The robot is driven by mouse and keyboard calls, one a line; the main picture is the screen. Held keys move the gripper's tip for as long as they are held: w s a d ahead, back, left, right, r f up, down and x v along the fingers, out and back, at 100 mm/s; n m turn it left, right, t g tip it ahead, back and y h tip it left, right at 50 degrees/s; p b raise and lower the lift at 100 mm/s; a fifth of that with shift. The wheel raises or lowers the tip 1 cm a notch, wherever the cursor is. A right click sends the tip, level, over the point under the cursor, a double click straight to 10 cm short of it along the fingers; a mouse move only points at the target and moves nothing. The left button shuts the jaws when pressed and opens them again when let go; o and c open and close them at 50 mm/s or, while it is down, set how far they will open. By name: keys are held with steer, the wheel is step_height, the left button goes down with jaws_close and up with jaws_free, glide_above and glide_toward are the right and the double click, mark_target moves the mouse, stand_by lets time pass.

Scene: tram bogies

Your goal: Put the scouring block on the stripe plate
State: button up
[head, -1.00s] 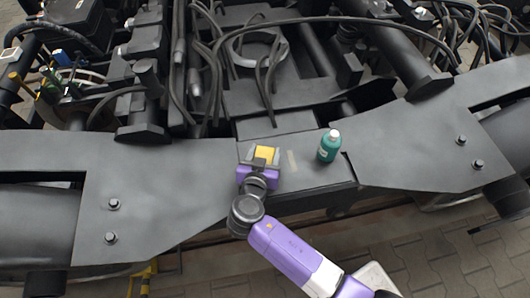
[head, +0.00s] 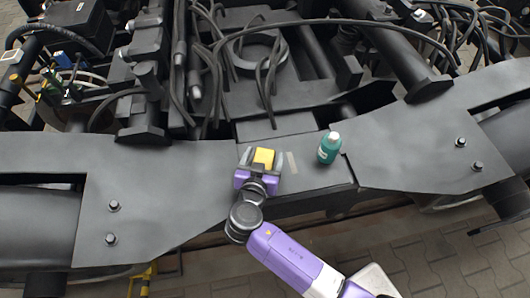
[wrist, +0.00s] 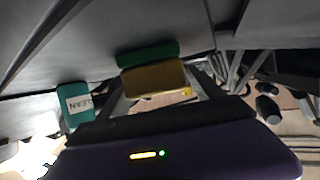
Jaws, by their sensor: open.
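The scouring block (head: 264,157) is yellow in the head view. In the wrist view the yellow block (wrist: 155,79) has a green layer on its far side. My gripper (head: 262,158) is open, with one finger at each side of the block, over the dark middle plate (head: 312,180). A short pale stripe (head: 291,162) marks this plate just right of the gripper. I cannot tell whether the block touches the plate or the fingers. The block's underside is hidden.
A green bottle (head: 329,147) with a white cap stands right of the stripe. Its label reads CLEAN in the wrist view (wrist: 75,104). Cables (head: 268,70) and bogie parts crowd the area behind. Wide dark side plates lie left and right, with bolts (head: 115,205).

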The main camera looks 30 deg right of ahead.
steer(key=p+v, duration=0.1)
steer(key=v, duration=0.9)
steer(key=shift+s+a+r, duration=0.15)
steer(key=w+a+n+y, duration=0.1)
steer(key=w+a+n+t+y, duration=0.1)
steer(key=a+n, duration=0.1)
steer(key=shift+w+a+r, duration=0.1)
steer(key=shift+w+a, duration=0.05)
steer(key=shift+a, duration=0.15)
steer(key=a+n+t+y, duration=0.1)
steer(key=a+n+y, duration=0.3)
steer(key=shift+a, duration=0.1)
steer(key=s+d+r+t+y, duration=0.1)
steer(key=s+d+r, duration=0.4)
steer(key=s, duration=0.4)
steer(key=s+d+r+n+t+y+p, duration=0.1)
steer(key=s+d+r, duration=0.35)
steer(key=s, duration=0.55)
steer(key=s+d+r+y, duration=0.1)
steer(key=s+d+r, duration=0.4)
steer(key=s, duration=0.4)
step_height(320, 180, up, 17)
steer(key=a+p, duration=0.1)
steer(key=p, duration=1.5)
